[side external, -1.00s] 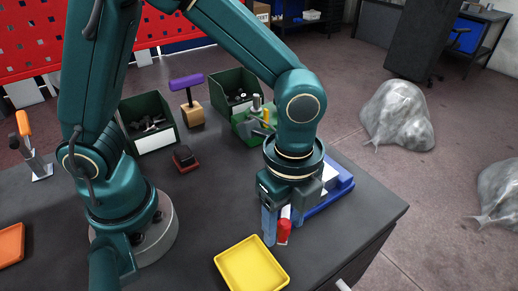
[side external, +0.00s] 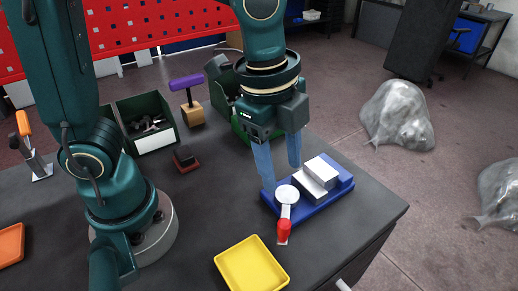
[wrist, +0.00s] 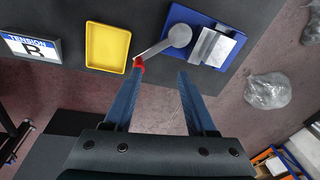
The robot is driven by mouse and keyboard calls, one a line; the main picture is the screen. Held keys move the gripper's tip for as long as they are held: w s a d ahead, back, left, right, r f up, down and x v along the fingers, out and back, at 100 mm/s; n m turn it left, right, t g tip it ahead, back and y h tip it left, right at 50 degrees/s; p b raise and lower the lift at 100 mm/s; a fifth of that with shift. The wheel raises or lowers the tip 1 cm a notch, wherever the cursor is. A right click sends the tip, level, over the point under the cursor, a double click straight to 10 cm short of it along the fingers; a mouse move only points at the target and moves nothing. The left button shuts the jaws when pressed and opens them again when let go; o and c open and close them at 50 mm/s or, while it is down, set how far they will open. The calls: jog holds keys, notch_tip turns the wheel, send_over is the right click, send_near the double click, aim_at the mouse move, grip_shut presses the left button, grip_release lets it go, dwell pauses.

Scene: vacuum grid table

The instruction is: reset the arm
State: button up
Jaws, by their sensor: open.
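My gripper (side external: 281,178) is open and empty, raised above the left side of a blue base (side external: 335,192). In the wrist view its two blue fingers (wrist: 157,85) are spread apart with nothing between them. The blue base carries white blocks and a round white disc with a lever ending in a red grip (side external: 284,232). The lever points toward the front of the table, and the red grip also shows in the wrist view (wrist: 139,64), beside the left finger. The gripper is apart from the red grip.
A yellow tray (side external: 251,265) lies at the front of the dark table. Green bins (side external: 148,128), a purple-handled tool (side external: 187,82), a small red-and-black block (side external: 185,160) and an orange tray (side external: 11,245) are around my base. Wrapped grey bags (side external: 398,113) lie on the floor at right.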

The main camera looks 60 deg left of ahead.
jog(key=s+a+r+n+t, duration=0.2)
jog(key=s+a+n+t, duration=0.2)
jog(key=a+n, duration=0.5)
jog(key=s+n, duration=0.2)
jog(key=n, duration=0.4)
jog(key=shift+y, duration=0.3)
